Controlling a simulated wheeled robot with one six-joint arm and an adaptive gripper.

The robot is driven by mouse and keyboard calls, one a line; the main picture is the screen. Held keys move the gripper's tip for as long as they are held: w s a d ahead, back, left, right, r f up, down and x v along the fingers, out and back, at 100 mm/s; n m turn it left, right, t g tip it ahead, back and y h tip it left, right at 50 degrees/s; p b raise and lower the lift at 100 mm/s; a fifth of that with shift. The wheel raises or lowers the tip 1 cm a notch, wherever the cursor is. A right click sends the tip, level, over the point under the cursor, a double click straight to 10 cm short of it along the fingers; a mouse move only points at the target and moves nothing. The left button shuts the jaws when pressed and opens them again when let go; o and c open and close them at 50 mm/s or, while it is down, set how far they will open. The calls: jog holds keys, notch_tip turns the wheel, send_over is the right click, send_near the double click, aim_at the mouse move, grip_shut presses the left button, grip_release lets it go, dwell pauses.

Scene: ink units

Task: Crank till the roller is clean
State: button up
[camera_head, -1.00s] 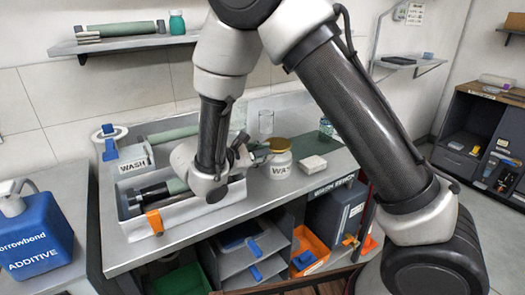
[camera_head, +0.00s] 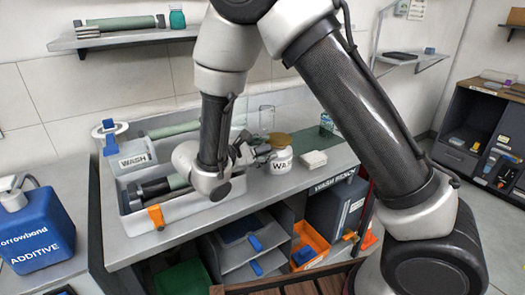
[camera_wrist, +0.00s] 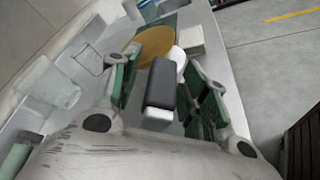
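The wash tray (camera_head: 185,210) is a pale trough on the bench, with an orange clip on its front. My gripper (camera_head: 250,153) is at the tray's right end, beside a wash jar (camera_head: 281,162). In the wrist view, a black grip with a pale end, seemingly the crank handle (camera_wrist: 161,84), lies between the green fingers of my gripper (camera_wrist: 165,80). Gaps show on both sides of it. The crank's other parts are hidden.
A white block (camera_head: 313,160) lies right of the jar. A blue ADDITIVE jug (camera_head: 38,230) stands at the left. Shelves and bins fill the space under the bench.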

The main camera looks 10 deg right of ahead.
jog(key=v, duration=1.2)
dwell(0.6)
jog(key=s+d+f+m+g+y, duration=0.2)
jog(key=s+d+f+g, duration=0.1)
jog(key=s+d+g, duration=0.4)
jog(key=s+d+r+m+t+y, duration=0.1)
jog(key=s+d+r+m+y, duration=0.2)
jog(key=d+r+m, duration=0.2)
jog(key=s+d+r+m+t+y, duration=0.1)
jog(key=s+d+r+m+y, duration=0.2)
jog(key=d, duration=0.8)
jog(key=s+d+r+m+t+y, duration=0.1)
jog(key=s+d+r+m+y, duration=0.3)
jog(key=s+d+r+m, duration=0.1)
jog(key=d+r+m, duration=0.1)
jog(key=d+r, duration=0.1)
jog(key=d, duration=0.1)
jog(key=shift+d+r+m, duration=0.25)
jog(key=shift+m, duration=0.05)
